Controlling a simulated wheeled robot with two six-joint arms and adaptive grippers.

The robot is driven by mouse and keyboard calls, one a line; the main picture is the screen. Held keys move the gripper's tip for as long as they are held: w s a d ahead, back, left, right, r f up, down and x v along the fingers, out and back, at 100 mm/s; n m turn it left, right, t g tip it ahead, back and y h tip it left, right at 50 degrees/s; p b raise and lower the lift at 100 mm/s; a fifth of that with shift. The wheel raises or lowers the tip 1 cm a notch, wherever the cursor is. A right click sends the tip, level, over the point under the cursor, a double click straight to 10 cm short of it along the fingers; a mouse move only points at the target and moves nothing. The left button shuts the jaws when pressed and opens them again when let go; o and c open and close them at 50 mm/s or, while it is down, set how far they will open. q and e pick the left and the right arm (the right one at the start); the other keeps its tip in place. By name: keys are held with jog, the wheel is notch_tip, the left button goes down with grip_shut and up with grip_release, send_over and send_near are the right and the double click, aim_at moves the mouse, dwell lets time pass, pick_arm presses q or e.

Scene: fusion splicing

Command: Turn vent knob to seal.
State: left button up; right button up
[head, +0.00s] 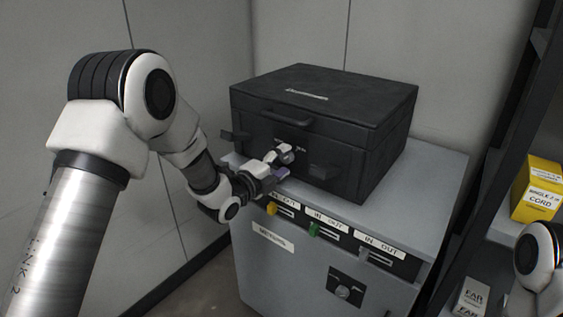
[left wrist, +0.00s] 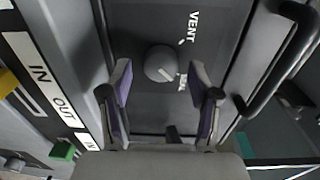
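The vent knob (left wrist: 161,64) is a grey round knob on the dark front of the black case (head: 345,145). A light mark on its face points toward the lower right in the left wrist view. The word VENT (left wrist: 191,27) stands above right of it; a second small label (left wrist: 183,82) lies below right, partly hidden by a finger. My left gripper (left wrist: 166,88) is open, its purple-padded fingers on either side of the knob, with visible gaps. In the head view my left gripper (head: 281,163) is at the case front and largely hides the knob. My right gripper is out of view.
The case stands on a grey cabinet (head: 433,180) with yellow, green and grey sliders marked IN and OUT below its top edge. A handle (head: 287,120) and dark latches project from the case front. Shelves at right hold a yellow box (head: 541,186).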

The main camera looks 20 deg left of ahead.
pick_arm(q)
jog(key=v, duration=1.2)
